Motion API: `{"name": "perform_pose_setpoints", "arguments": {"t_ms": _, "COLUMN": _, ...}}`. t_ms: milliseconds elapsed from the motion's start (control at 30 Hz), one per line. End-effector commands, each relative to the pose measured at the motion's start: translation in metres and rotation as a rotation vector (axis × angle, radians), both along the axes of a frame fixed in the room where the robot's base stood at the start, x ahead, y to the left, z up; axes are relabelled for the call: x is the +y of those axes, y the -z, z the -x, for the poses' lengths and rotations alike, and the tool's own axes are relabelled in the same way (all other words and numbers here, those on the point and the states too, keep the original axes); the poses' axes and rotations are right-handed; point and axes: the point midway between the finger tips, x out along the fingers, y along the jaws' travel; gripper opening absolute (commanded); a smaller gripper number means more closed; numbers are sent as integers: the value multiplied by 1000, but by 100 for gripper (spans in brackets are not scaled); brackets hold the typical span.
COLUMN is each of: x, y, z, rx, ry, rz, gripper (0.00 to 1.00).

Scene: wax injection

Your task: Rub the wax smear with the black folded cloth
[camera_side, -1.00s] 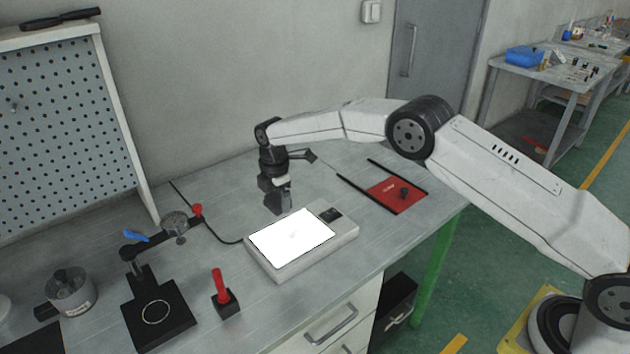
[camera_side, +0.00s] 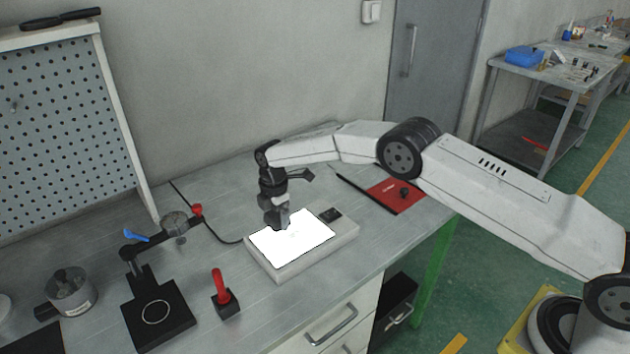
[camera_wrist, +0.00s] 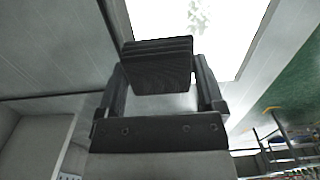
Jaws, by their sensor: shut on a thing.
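The black folded cloth (camera_wrist: 158,66) shows in the wrist view, held between the two fingers of my gripper (camera_wrist: 160,85). In the side view my gripper (camera_side: 281,222) is over the left back part of a bright white lit panel (camera_side: 305,243). The cloth is hard to make out there, and I cannot tell whether it touches the panel. The wax smear (camera_wrist: 200,14) is a faint grey-green mottled patch on the white panel, ahead of the cloth in the wrist view. In the side view the smear (camera_side: 293,234) is a very faint mark close to my gripper.
A black stand with a ring (camera_side: 155,312), a red-handled tool (camera_side: 220,287) and a metal pot (camera_side: 72,292) stand to the left. A pegboard (camera_side: 65,125) rises at the back left.

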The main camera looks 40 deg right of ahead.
Motion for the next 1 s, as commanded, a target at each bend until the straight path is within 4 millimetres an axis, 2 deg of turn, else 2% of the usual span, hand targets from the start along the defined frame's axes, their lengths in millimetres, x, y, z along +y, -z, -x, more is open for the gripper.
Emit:
{"name": "perform_pose_setpoints", "arguments": {"t_ms": 233, "x": 0, "y": 16, "z": 0, "rx": -1, "ry": 0, "rz": 0, "gripper": 40}}
{"name": "perform_pose_setpoints", "arguments": {"t_ms": 333, "x": 0, "y": 29, "z": 0, "rx": 0, "ry": 0, "rz": 0, "gripper": 40}}
{"name": "perform_pose_setpoints", "arguments": {"t_ms": 767, "x": 0, "y": 29, "z": 24, "rx": 2, "ry": 0, "rz": 0, "gripper": 40}}
{"name": "perform_pose_setpoints", "arguments": {"t_ms": 1000, "x": 0, "y": 29, "z": 44, "rx": 3, "ry": 0, "rz": 0, "gripper": 40}}
